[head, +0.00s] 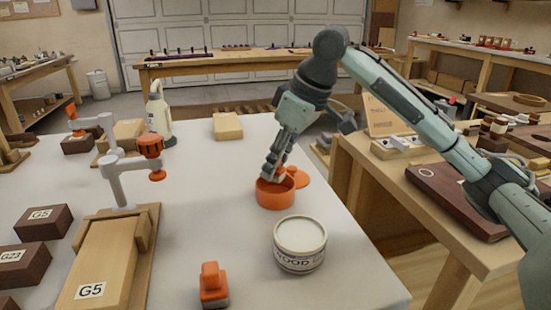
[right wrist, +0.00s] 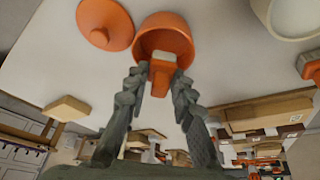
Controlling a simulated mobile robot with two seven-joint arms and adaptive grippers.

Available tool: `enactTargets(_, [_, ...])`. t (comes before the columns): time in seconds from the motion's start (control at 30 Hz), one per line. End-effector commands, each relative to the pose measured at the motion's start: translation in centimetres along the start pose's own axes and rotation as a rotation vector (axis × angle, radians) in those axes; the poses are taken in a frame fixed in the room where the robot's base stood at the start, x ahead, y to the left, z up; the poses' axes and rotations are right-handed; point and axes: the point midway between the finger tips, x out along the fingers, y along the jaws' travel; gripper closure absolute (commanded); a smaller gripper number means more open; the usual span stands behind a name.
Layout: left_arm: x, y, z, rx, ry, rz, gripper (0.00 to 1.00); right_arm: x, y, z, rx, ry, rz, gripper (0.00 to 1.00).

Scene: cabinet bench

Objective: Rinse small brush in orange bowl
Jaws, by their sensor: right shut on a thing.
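The orange bowl (head: 275,197) stands on the white bench, left of and behind the wood filler tin. My right gripper (head: 273,175) reaches down into its opening from above. In the right wrist view the gripper (right wrist: 160,88) is shut on the small brush (right wrist: 161,76), whose orange part shows between the fingertips. The brush's pale end reaches into the bowl (right wrist: 163,28); whether it touches the bowl's bottom cannot be told. In the head view the fingers and the bowl wall hide most of the brush. My left gripper is not in view.
An orange lid (head: 303,177) lies behind the bowl. A wood filler tin (head: 300,243) and another orange-handled tool (head: 213,284) stand in front. A clamp (head: 122,175), a G5 block (head: 100,265), a spray bottle (head: 158,110) and a wooden block (head: 228,126) occupy the left and back.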

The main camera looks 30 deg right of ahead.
Motion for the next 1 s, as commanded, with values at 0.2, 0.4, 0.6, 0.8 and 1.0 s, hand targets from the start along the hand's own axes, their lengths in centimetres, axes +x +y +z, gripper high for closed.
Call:
enactTargets(0.2, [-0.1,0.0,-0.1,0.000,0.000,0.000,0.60,0.0,0.0,0.0,0.000,0.000,0.000,0.93])
enactTargets(0.4, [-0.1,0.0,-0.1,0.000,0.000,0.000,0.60,0.1,0.0,0.0,0.000,0.000,0.000,0.93])
enactTargets(0.6, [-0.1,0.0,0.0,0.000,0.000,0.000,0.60,0.5,0.0,0.2,0.000,0.000,0.000,0.93])
enactTargets(0.8, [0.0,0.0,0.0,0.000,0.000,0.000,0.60,1.0,0.0,0.4,0.000,0.000,0.000,0.93])
enactTargets(1.0, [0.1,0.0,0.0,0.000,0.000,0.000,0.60,1.6,0.0,0.7,0.001,-0.001,0.000,0.93])
